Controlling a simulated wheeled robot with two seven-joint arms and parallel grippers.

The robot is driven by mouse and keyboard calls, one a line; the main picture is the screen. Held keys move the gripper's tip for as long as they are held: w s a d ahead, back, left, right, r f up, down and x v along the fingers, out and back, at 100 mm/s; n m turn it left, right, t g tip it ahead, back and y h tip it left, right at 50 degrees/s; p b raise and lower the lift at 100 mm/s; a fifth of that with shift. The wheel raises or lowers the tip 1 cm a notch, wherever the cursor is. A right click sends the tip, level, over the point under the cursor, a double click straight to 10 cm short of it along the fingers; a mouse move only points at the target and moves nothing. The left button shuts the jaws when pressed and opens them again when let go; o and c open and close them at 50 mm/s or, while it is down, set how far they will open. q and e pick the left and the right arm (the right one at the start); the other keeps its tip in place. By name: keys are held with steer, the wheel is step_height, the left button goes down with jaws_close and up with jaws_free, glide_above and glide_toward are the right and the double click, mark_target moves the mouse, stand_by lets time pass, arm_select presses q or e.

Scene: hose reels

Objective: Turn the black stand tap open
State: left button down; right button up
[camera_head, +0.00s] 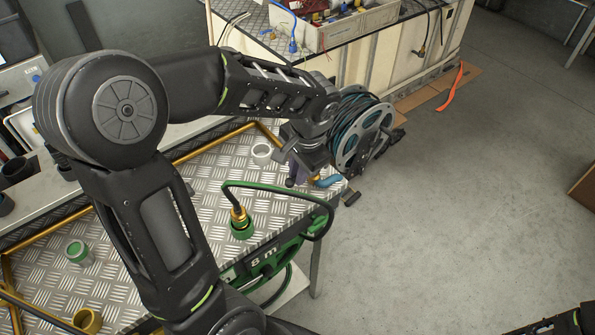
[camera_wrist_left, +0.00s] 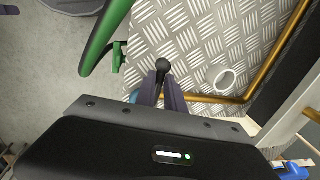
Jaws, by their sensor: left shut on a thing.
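My left gripper (camera_head: 300,174) reaches across to the right end of the ribbed metal table (camera_head: 215,175). In the left wrist view its two fingers (camera_wrist_left: 163,88) are shut on a black lever with a round end (camera_wrist_left: 163,66), which looks like the handle of the black stand tap. The knob sticks out past the fingertips. The tap's body is hidden by my gripper in both views, so I cannot tell how far the handle is turned. My right gripper is not in view; only part of my right arm shows at the lower right corner.
A green hose reel (camera_head: 262,268) hangs at the table's front edge, its hose ending in a brass and green connector (camera_head: 241,222). A grey reel (camera_head: 362,135) is just beyond my gripper. A white ring (camera_head: 262,154) and a green cup (camera_head: 78,251) stand on the table.

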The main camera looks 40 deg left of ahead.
arm_select(q)
steer(key=shift+s+f, duration=0.2)
steer(key=shift+s, duration=0.05)
stand_by(0.7)
